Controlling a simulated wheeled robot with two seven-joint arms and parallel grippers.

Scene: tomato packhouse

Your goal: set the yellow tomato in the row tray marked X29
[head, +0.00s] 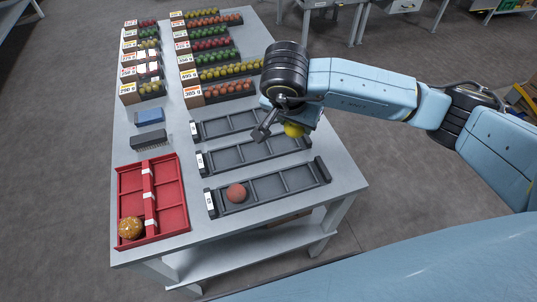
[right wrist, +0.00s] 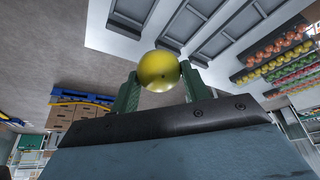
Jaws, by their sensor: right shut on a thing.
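The yellow tomato (head: 293,130) is held in my right gripper (head: 288,131), above the right part of the row trays. In the right wrist view the yellow tomato (right wrist: 159,71) sits between the two green fingers of my right gripper (right wrist: 158,82), which are shut on it. Three dark row trays lie on the table: a back one (head: 193,129), a middle one (head: 200,161) and a front one (head: 210,201). Each has a white label at its left end, too small to read, so I cannot tell which is X29. My left gripper is not in view.
A red tomato (head: 236,193) lies in the front tray's left compartment. A red divided tray (head: 184,220) at front left holds an orange-brown tomato (head: 131,228). A blue block (head: 149,116) and a grey block (head: 148,138) lie behind it. Rows of small tomatoes (head: 230,72) fill the back.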

